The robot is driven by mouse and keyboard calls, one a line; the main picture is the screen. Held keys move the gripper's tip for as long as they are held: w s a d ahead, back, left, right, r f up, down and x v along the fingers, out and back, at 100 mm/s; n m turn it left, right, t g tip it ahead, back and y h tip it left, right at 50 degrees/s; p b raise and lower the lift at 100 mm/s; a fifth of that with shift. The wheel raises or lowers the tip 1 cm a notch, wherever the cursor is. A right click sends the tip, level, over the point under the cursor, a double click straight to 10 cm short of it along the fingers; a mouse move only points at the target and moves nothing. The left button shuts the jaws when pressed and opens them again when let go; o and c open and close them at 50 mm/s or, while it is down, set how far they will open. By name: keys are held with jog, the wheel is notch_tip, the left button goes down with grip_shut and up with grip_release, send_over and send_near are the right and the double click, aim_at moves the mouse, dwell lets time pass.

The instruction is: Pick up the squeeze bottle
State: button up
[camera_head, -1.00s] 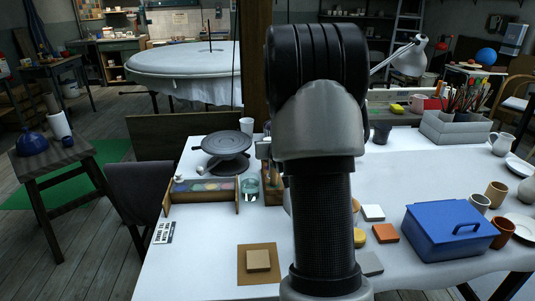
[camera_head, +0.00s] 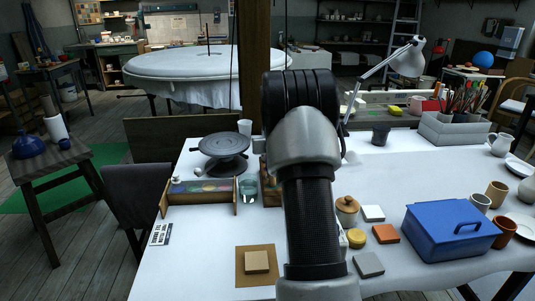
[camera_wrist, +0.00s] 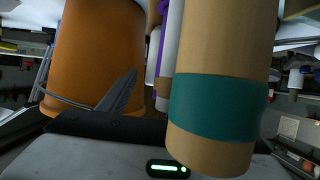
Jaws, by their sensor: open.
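I cannot pick out the squeeze bottle for certain. In the wrist view a tan cylinder with a teal band (camera_wrist: 215,105) stands large and close at the right. A large orange-brown rounded thing (camera_wrist: 95,55) fills the left. Between them are narrow white and purple upright shapes (camera_wrist: 165,50), partly hidden. My gripper (camera_wrist: 165,85) is open; one dark finger shows in front of the orange-brown thing, and the other seems hidden by the tan cylinder. Nothing is visibly gripped. In the head view my arm hides the gripper.
On the white table are a wooden caddy (camera_head: 270,190) partly behind my arm, a dark turntable (camera_head: 222,150), a glass (camera_head: 249,188), a lidded jar (camera_head: 347,211) and a blue box (camera_head: 451,232). A desk lamp (camera_head: 408,61) stands behind. The table's left front is mostly clear.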

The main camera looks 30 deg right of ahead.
jog(key=c, duration=0.7)
notch_tip(320, 180, up, 10)
jog(key=p, duration=0.2)
jog(key=shift+p, duration=0.35)
